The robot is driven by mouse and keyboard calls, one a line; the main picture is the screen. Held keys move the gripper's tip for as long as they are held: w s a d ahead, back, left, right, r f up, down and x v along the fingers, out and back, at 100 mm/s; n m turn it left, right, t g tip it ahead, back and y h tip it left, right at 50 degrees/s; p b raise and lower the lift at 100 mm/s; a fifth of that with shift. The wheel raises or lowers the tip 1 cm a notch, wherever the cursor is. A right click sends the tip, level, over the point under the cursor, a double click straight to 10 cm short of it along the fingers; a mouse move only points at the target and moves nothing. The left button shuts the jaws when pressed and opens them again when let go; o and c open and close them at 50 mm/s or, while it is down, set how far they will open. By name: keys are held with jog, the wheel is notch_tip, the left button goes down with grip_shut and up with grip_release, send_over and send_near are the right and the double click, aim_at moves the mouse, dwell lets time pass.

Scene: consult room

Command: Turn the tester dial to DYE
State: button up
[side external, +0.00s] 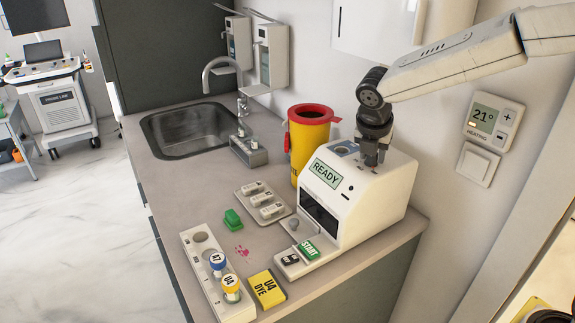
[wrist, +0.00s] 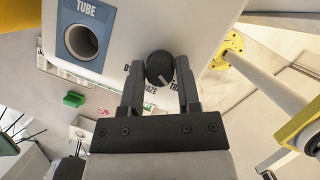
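The tester (side external: 366,193) is a white box with a sloped front on the counter, its screen reading READY. My gripper (side external: 375,160) points down at its top. The black round dial (wrist: 160,68) shows in the wrist view with a pale pointer line toward its lower right. My gripper (wrist: 159,72) has one finger on each side of the dial; whether the fingers press on it cannot be told. Lettering around the dial is partly covered by the fingers, and DYE is not fully readable. In the side view the dial is hidden by my gripper.
A blue TUBE port (wrist: 83,40) lies beside the dial. A green START button (side external: 308,250) is at the tester's front. A yellow bin with a red lid (side external: 311,130) stands behind. A vial rack (side external: 208,272), a yellow U4 DYE box (side external: 266,289) and a strip tray (side external: 264,201) lie on the counter.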

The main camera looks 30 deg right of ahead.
grip_shut()
jog(key=shift+m, duration=0.5)
jog(key=m+g, duration=0.2)
jog(key=m, duration=0.2)
jog(key=shift+w+h, duration=0.1)
jog(key=shift+h, duration=0.2)
jog(key=m+g, duration=0.1)
jog(key=m, duration=0.2)
jog(key=m+g, duration=0.1)
jog(key=m, duration=0.2)
jog(key=shift+w, duration=0.1)
jog(key=m+g+y, duration=0.1)
jog(key=m, duration=0.2)
jog(key=m+g+y, duration=0.1)
jog(key=m, duration=0.2)
jog(key=shift+w, duration=0.1)
jog(key=m+y, duration=0.1)
jog(key=m, duration=0.1)
jog(key=m+y, duration=0.1)
jog(key=m, duration=0.2)
jog(key=shift+d+m+g, duration=0.1)
jog(key=shift+m+g, duration=0.2)
jog(key=shift+g, duration=0.1)
